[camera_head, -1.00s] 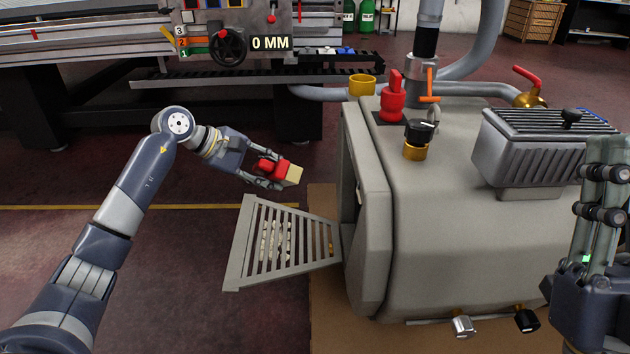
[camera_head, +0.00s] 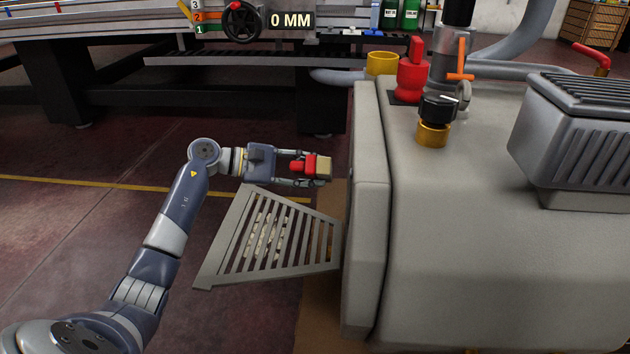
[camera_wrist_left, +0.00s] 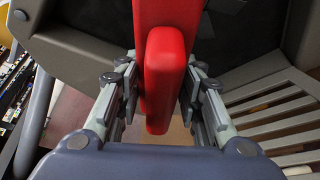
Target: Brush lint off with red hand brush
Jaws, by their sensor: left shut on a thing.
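My left gripper (camera_head: 312,170) is shut on the red hand brush (camera_head: 298,166), whose tan end points right toward the machine. In the left wrist view the brush's red body (camera_wrist_left: 165,75) sits between the two fingers (camera_wrist_left: 160,98). The slatted grey grille (camera_head: 235,238) sticks out from the machine's left side, below and in front of the gripper. Pale lint (camera_head: 268,240) shows in strips on its slats. The brush appears above the grille's far edge; I cannot tell whether they touch. My right gripper is out of view.
The large grey machine body (camera_head: 480,220) fills the right, with its upright left panel (camera_head: 368,210) close to the brush. A red valve (camera_head: 411,72) and a yellow cap (camera_head: 382,64) stand on top. The floor left of the grille is open.

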